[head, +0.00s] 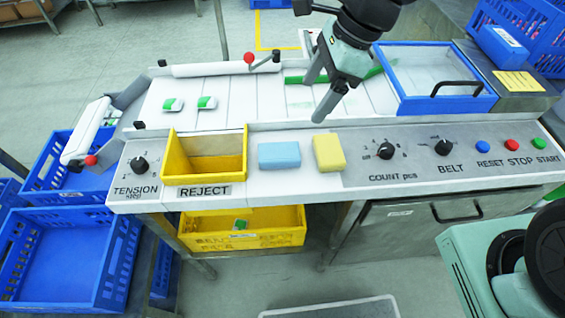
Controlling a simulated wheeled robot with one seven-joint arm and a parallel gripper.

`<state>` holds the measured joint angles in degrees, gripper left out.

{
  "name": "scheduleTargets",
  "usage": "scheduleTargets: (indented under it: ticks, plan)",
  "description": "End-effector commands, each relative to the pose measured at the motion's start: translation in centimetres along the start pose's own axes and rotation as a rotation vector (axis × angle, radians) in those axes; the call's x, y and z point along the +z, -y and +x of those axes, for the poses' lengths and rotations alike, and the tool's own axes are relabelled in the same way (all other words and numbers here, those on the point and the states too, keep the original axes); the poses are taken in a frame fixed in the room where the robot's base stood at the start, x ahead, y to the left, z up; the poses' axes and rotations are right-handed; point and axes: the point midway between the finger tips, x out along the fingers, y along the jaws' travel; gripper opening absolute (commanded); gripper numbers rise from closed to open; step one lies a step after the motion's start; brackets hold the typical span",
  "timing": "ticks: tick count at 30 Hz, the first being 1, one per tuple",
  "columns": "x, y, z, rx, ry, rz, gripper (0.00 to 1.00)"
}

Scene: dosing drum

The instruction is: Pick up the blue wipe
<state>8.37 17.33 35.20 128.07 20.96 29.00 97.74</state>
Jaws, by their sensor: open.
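The blue wipe (279,155) lies flat on the white front ledge of the machine, between the yellow reject chute and a yellow block. My gripper (315,100) is above the conveyor, up and to the right of the blue wipe. Its two dark fingers are spread apart and nothing shows between them. The gripper does not touch the wipe.
A yellow sponge-like block (328,152) lies close to the right of the wipe. The yellow reject chute (175,160) is to its left. Knobs and buttons, including the count knob (385,150), line the right panel. Two green-and-white packs (206,102) lie on the conveyor.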

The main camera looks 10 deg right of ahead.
Motion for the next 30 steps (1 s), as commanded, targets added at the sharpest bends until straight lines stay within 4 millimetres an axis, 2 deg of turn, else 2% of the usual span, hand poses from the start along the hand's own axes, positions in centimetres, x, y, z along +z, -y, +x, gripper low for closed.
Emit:
scheduleTargets:
  ticks: [5, 15, 18, 26, 30]
  plan:
    - [0.0, 0.1, 2.1, 0.005, 0.004, 0.026, 0.8]
    - [0.1, 0.0, 9.2, 0.006, 0.003, 0.023, 0.8]
    - [0.1, 0.1, 10.7, 0.004, 0.003, 0.023, 0.8]
    - [0.0, 0.1, 12.5, 0.001, 0.003, 0.022, 0.8]
    - [0.1, 0.1, 14.0, 0.004, 0.003, 0.022, 0.8]
